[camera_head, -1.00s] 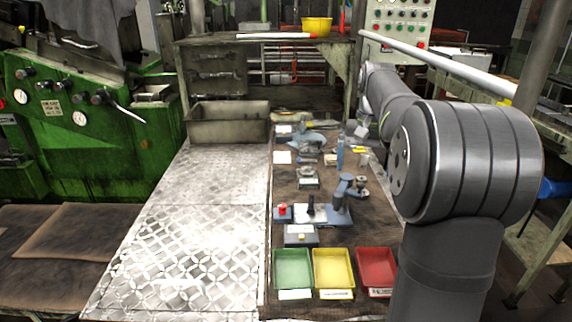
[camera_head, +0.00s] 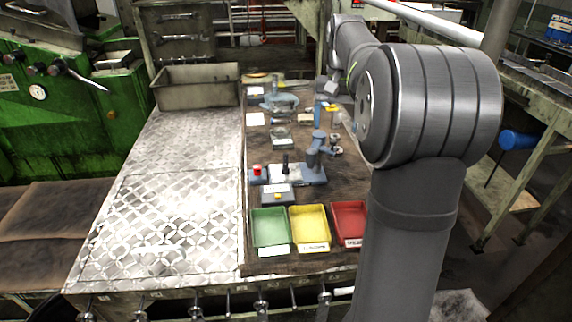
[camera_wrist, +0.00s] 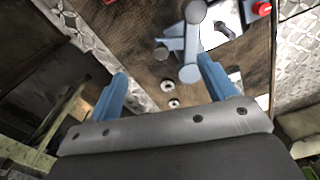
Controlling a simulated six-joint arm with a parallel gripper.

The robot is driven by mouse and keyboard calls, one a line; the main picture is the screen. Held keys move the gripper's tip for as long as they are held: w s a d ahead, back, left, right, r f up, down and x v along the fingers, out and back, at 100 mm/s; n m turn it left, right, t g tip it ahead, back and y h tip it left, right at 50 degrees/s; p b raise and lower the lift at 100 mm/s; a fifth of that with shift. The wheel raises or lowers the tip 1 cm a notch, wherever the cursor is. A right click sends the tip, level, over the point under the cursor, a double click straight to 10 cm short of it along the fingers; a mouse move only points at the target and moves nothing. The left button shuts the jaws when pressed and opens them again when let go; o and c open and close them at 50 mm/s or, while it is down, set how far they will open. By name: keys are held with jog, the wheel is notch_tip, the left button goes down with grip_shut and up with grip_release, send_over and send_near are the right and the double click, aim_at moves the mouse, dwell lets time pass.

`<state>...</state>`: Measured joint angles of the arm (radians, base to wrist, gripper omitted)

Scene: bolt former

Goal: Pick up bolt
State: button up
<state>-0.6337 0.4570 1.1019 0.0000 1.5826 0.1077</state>
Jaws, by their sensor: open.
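My gripper shows in the wrist view (camera_wrist: 163,70), its two blue fingers spread apart with nothing between them, above the brown work mat (camera_wrist: 140,30). Two small pale ring-like metal pieces (camera_wrist: 167,86) lie on the mat below the gap between the fingers. I cannot tell which piece, if any, is the bolt. In the head view my arm reaches to the far end of the mat, and the gripper there is small and unclear.
A blue stand (camera_head: 315,152) rises mid-mat, close to the fingers in the wrist view (camera_wrist: 190,45). Green (camera_head: 270,228), yellow (camera_head: 310,226) and red (camera_head: 351,222) trays line the mat's near edge. The patterned metal plate (camera_head: 165,205) at left is clear. A metal bin (camera_head: 197,92) stands behind it.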

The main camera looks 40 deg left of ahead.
jog(key=c, duration=0.7)
jog(key=shift+a, duration=0.1)
jog(key=shift+a+m, duration=0.6)
jog(key=shift+m, duration=0.5)
jog(key=s+a+m, duration=0.1)
jog(key=a+m, duration=0.5)
jog(key=m, duration=1.3)
send_over(286, 153)
jog(key=shift+m, duration=0.3)
jog(key=f, duration=1.1)
jog(key=shift+w, duration=0.3)
jog(key=shift+s+f, duration=0.2)
jog(key=shift+f, duration=1.25)
jog(key=shift+s+f, duration=0.2)
jog(key=shift+f, duration=1.25)
